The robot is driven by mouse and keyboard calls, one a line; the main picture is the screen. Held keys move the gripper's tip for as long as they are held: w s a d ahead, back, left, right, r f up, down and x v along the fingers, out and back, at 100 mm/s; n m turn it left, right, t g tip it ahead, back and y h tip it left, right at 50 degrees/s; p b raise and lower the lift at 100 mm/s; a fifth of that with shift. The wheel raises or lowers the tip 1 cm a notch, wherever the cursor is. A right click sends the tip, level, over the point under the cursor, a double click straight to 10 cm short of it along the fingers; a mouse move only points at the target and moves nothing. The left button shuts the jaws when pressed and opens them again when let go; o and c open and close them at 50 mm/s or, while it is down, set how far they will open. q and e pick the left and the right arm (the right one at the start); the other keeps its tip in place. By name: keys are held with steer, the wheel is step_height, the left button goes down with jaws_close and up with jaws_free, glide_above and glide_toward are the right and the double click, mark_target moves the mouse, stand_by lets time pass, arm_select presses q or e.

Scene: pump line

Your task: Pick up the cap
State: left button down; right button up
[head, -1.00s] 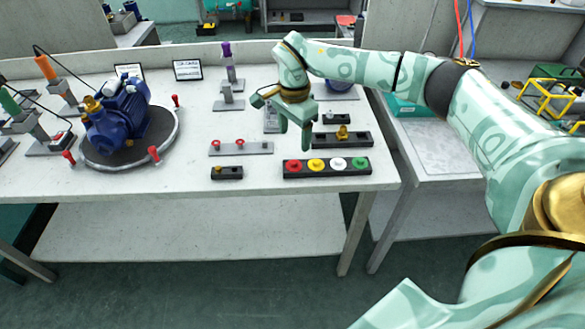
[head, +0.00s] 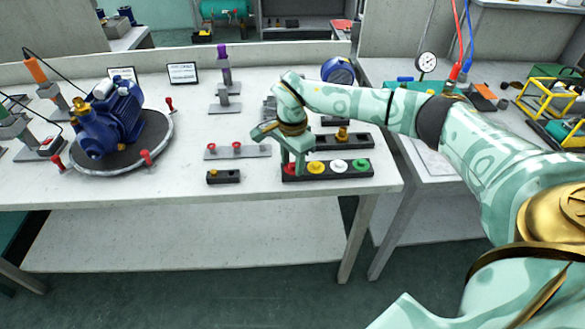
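A black strip (head: 350,176) near the front edge of the table holds a row of round caps: a red cap (head: 290,168), a yellow cap (head: 316,167), a white cap (head: 340,165) and a green cap (head: 360,164). My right gripper (head: 293,170) points down at the strip's left end, with its fingertips at the red cap. The fingers partly hide this cap, and whether they grip it cannot be made out. My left gripper is not in view.
A blue pump (head: 112,118) stands on a round turntable with red handles at the left. A grey strip with two red pieces (head: 238,153) and a small black block (head: 223,177) lie left of my gripper. A black holder with a brass fitting (head: 342,140) is behind the caps.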

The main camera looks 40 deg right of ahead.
steer(key=c, duration=0.3)
